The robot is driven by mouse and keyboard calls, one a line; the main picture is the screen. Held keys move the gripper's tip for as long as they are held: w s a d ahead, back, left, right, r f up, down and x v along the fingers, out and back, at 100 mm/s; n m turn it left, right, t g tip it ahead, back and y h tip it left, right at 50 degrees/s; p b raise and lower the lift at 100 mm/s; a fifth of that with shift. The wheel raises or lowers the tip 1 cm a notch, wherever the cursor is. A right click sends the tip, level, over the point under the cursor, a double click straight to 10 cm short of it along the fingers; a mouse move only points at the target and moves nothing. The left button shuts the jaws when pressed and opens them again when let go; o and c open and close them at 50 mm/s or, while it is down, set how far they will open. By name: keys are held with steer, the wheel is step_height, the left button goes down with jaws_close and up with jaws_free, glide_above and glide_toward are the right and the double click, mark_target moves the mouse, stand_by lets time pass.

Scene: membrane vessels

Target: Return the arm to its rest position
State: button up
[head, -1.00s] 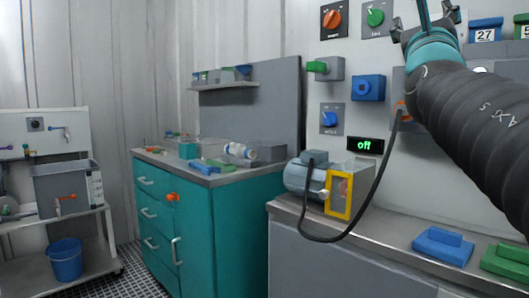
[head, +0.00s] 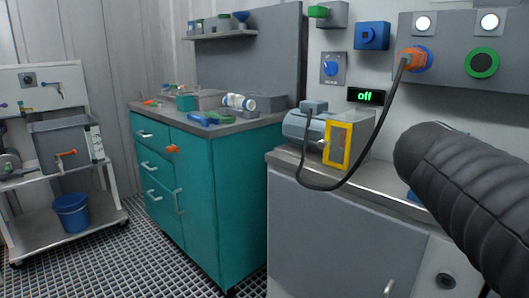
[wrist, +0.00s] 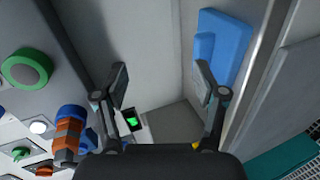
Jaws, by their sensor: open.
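My gripper (wrist: 162,85) shows in the wrist view with its two fingers spread apart and nothing between them. In the head view my dark ribbed arm enters from the right edge, and the gripper itself cannot be seen there. In the wrist view a blue block (wrist: 222,45) lies beyond the right finger on the grey counter. The fingers appear apart from it, though the exact gap cannot be told.
An orange plug (head: 412,58) sits in the wall panel (head: 450,75), its black cable looping to a motor unit with a yellow frame (head: 340,146). A display (head: 365,96) reads "off". A teal cabinet (head: 235,190) stands left; the grating floor (head: 130,255) is open.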

steer(key=s+a+f+m+g+y, duration=0.1)
steer(key=s+a+f+m+y, duration=0.1)
steer(key=s+a+f, duration=0.3)
steer(key=s+a+f+m+g+y+p, duration=0.1)
steer(key=s+a+f+m+y, duration=0.2)
steer(key=f, duration=0.7)
steer(key=s+a+f+m+g+y, duration=0.2)
steer(key=s+a+f+y, duration=0.3)
steer(key=a, duration=0.5)
step_height(320, 180, down, 3)
steer(key=shift+s+a+f+m+y+p, duration=0.1)
steer(key=shift+s+a+m+y+p, duration=0.2)
steer(key=shift+s, duration=0.65)
